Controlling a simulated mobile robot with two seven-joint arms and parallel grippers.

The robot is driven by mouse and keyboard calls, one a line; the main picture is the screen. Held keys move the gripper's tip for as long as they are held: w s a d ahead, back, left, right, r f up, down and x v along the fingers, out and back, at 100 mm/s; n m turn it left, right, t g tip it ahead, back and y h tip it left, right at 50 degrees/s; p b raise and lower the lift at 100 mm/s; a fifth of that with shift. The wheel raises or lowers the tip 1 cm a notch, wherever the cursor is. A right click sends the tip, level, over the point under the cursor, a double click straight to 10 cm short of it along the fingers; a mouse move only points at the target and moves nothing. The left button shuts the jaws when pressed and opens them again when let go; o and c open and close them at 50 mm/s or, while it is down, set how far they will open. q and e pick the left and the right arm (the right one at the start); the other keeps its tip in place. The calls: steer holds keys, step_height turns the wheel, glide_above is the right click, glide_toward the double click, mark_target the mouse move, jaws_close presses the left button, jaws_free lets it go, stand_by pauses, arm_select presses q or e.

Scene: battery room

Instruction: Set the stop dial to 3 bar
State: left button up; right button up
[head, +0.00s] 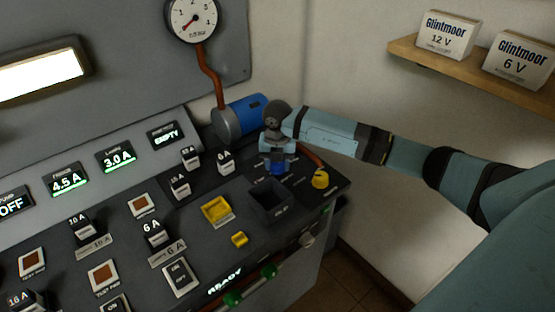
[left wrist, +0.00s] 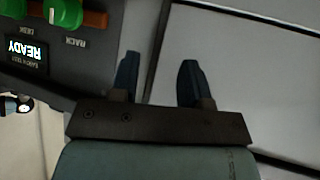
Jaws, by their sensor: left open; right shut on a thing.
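My right gripper (head: 277,157) reaches in from the right and points down at the right end of the console. It is shut on a small blue knob (head: 278,169), most likely the stop dial; its scale marks are too small and too covered to read. A round white pressure gauge (head: 192,19) hangs on the wall panel above, its needle pointing to the lower left, near the low end. My left gripper (left wrist: 159,72) shows only in the left wrist view, open and empty, below the console's front edge.
A dark open socket (head: 268,201) and a yellow-framed one (head: 216,209) are nearby. Green handles (head: 269,271) stick out at the front.

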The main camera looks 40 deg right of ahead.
steer(key=shift+m+p, duration=0.3)
steer(key=shift+m, duration=0.5)
steer(key=o, duration=0.9)
steer(key=shift+o, duration=0.2)
steer(key=shift+r, duration=0.1)
step_height(320, 180, up, 14)
